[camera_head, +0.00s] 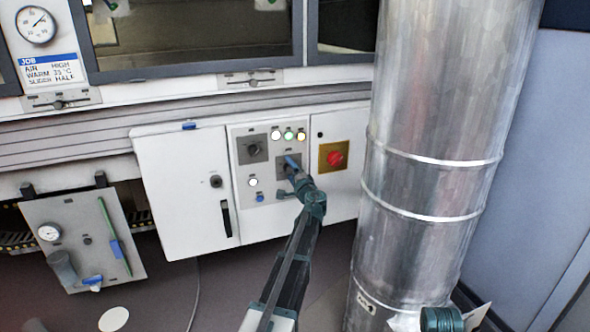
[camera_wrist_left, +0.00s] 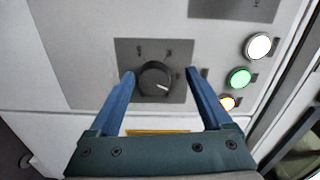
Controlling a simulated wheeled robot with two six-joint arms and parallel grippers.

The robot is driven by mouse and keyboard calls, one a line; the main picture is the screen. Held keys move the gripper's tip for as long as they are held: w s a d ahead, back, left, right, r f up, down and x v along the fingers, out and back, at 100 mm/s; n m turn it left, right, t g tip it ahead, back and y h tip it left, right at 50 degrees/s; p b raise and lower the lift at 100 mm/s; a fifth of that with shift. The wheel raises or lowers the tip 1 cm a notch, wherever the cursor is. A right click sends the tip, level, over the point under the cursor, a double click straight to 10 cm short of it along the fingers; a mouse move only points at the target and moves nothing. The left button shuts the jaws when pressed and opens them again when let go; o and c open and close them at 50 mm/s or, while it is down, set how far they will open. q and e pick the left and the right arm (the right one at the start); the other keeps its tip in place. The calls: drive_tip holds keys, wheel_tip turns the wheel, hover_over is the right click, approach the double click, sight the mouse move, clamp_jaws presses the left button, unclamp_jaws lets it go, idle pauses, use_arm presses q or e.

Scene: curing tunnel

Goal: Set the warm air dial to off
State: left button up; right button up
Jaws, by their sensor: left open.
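My left gripper (camera_head: 291,164) reaches the white control cabinet in the head view and covers much of the lower dial's grey plate (camera_head: 283,158). In the left wrist view, its blue fingers (camera_wrist_left: 160,74) are open, one on each side of a round black dial (camera_wrist_left: 150,75). Gaps show between the fingers and the dial. The dial's white mark points to the lower right of that view. Small labels on its plate (camera_wrist_left: 125,62) are unreadable. A second dial (camera_head: 253,149) sits up and left on the cabinet.
White, green and orange lamps (camera_head: 289,134) sit above the lower dial. A red button (camera_head: 335,157) on a yellow plate is to its right. A large metal duct (camera_head: 425,170) stands at the right. A job card (camera_head: 52,70) hangs upper left.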

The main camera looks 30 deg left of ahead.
use_arm(q)
drive_tip(key=shift+w+d, duration=0.1)
drive_tip(key=shift+d, duration=0.1)
drive_tip(key=v, duration=1.3)
drive_tip(key=shift+s+d+r+p, duration=0.2)
drive_tip(key=shift+s+r+p, duration=0.05)
drive_tip(key=shift+s+p, duration=0.1)
